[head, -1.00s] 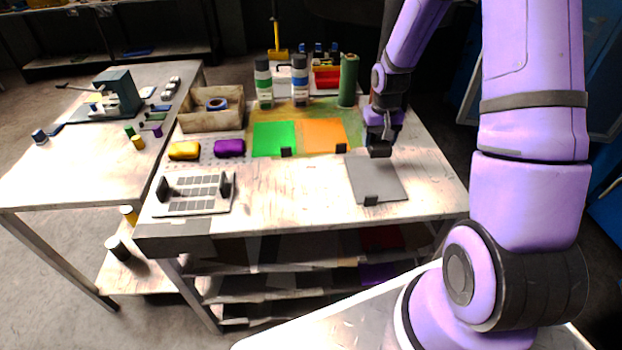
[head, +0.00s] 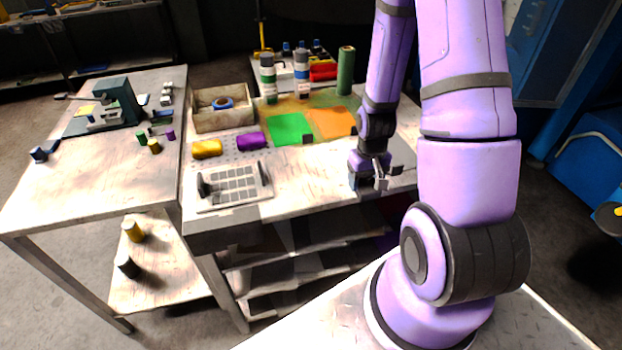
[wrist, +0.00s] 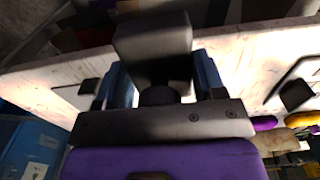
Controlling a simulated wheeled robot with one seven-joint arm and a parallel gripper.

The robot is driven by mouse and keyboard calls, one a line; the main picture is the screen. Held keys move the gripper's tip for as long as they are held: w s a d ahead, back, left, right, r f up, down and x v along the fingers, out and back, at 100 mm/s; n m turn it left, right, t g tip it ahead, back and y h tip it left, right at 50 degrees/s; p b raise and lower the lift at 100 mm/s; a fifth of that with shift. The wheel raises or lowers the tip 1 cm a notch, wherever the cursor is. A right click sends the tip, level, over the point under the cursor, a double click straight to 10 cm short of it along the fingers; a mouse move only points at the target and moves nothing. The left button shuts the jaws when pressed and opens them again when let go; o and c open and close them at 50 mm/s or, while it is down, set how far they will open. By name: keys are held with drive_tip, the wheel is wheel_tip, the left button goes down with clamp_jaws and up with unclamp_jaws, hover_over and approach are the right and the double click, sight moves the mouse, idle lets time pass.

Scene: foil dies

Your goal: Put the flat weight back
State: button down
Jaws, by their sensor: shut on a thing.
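My gripper (head: 372,180) hangs over the front right of the workbench, in front of the grey sheet (head: 402,153), which my arm partly hides. In the wrist view my gripper (wrist: 158,78) has its two blue fingers on either side of a dark grey block (wrist: 152,38) with a round neck, which I take to be the flat weight. It is shut on this block. In the head view the block is small and hard to make out. I cannot tell its exact height above the bench.
A green sheet (head: 288,127) and an orange sheet (head: 332,122) lie at the back. A slotted plate with black ends (head: 233,203) lies front left, behind it a yellow piece (head: 207,149) and a purple piece (head: 252,140). An open box (head: 224,122), bottles and a green cylinder (head: 346,70) stand behind.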

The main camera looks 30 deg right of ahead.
drive_tip(key=shift+a, duration=0.25)
drive_tip(key=shift+w+a+f, duration=0.1)
drive_tip(key=shift+w, duration=0.35)
hover_over(325, 173)
drive_tip(key=shift+f, duration=2.4)
drive_tip(key=shift+c, duration=1)
unclamp_jaws()
drive_tip(key=shift+f, duration=0.15)
